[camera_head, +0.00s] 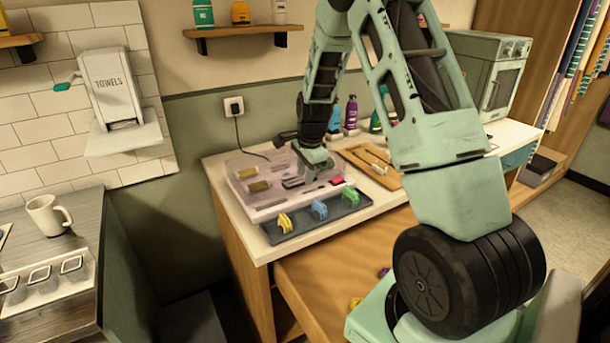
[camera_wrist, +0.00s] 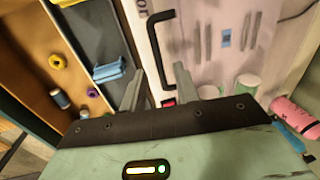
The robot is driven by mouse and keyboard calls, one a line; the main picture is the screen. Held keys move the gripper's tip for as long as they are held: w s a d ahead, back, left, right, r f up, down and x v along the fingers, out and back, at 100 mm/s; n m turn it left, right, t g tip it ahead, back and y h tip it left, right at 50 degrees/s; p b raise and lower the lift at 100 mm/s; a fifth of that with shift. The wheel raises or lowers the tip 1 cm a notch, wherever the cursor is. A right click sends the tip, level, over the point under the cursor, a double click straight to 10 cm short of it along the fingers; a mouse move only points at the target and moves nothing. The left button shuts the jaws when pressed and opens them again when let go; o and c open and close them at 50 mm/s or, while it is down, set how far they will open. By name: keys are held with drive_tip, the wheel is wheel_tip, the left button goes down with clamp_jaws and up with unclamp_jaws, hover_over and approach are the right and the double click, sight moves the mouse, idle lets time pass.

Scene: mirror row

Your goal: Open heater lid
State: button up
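The heater is a low, pale box (camera_head: 262,199) with a clear lid (camera_head: 243,166) on the wooden counter; the lid looks shut. In the wrist view the pale lid (camera_wrist: 205,15) has a black bar handle (camera_wrist: 155,50) along its front side. My gripper (camera_head: 318,173) is over the heater's right part. In the wrist view my gripper (camera_wrist: 160,75) is open, its two grey fingers apart, with the handle's near end showing between them. I cannot tell whether a finger touches the handle. A red switch (camera_head: 338,181) is at the heater's front right corner.
A dark tray (camera_head: 335,218) with yellow, blue and green clips lies in front of the heater. A wooden board (camera_head: 375,170) is to its right, bottles (camera_head: 351,112) behind. A cord runs to a wall outlet (camera_head: 234,107). A shelf (camera_head: 241,32) hangs above.

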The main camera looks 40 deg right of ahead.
drive_tip(key=shift+w+f, duration=0.1)
drive_tip(key=shift+f, duration=0.7)
clamp_jaws()
drive_tip(key=shift+r, duration=0.1)
